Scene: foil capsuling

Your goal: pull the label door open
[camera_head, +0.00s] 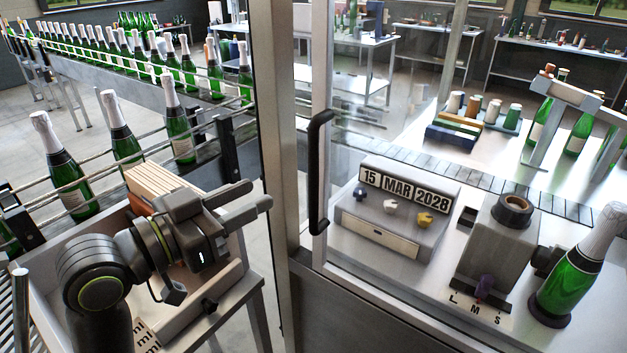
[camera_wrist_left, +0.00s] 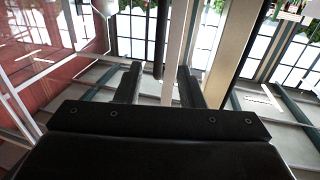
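The label door is a clear glass panel (camera_head: 385,95) in a metal frame, and it looks closed. Its black upright bar handle (camera_head: 316,172) is on the left side of the panel. My left gripper (camera_head: 258,203) is left of the handle, with its fingers pointing toward it. My right gripper is not in view.
A metal post (camera_head: 281,130) stands between my left gripper and the handle's side. Behind the glass are a date block (camera_head: 405,190) reading 15 MAR 2028, a grey device (camera_head: 492,245) and a green bottle (camera_head: 575,270).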

